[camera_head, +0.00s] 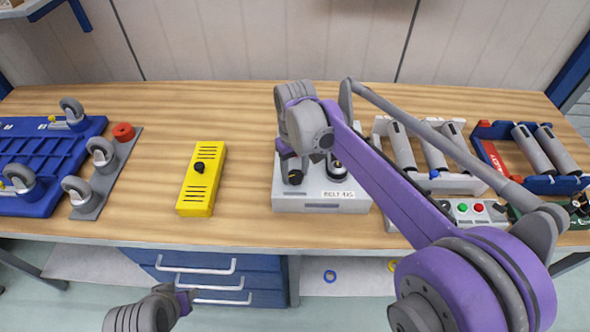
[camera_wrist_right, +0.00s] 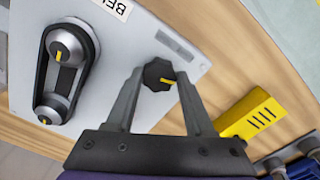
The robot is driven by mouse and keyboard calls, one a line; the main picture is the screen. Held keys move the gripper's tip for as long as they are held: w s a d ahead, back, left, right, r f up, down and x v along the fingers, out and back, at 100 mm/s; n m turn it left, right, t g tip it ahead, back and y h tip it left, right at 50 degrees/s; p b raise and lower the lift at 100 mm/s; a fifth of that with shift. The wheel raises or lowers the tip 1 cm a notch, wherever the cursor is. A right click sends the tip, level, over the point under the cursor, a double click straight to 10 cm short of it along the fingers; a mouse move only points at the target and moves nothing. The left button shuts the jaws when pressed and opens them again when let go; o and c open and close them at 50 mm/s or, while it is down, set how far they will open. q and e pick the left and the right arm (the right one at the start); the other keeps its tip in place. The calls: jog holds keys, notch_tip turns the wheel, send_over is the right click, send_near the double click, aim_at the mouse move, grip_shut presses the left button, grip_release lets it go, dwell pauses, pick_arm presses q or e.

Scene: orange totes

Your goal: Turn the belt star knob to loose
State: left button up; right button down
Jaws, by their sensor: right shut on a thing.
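The belt axis unit (camera_head: 320,205) is a light grey box with a label at its front edge. My right gripper (camera_wrist_right: 160,82) is shut on the knob, one finger on each side. In the head view the right gripper (camera_head: 294,168) is over the left part of the unit, and the knob is mostly hidden. My left gripper (camera_head: 186,300) shows only partly, low in front of the bench; its fingers cannot be made out.
Two pulleys with a black belt (camera_wrist_right: 70,65) sit beside the knob. A yellow box (camera_head: 188,205) stands to the left on the bench. Caster plates (camera_head: 110,180) lie further left, roller units (camera_head: 440,180) to the right. Bare wood (camera_head: 245,130) lies between the yellow box and the unit.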

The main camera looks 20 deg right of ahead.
aim_at(296, 176)
jog(key=n, duration=1.1)
jog(key=shift+n, duration=1.8)
jog(key=shift+c, duration=1.4)
grip_release()
notch_tip(296, 176, up, 11)
jog(key=p, duration=0.1)
jog(key=shift+s+f, duration=0.15)
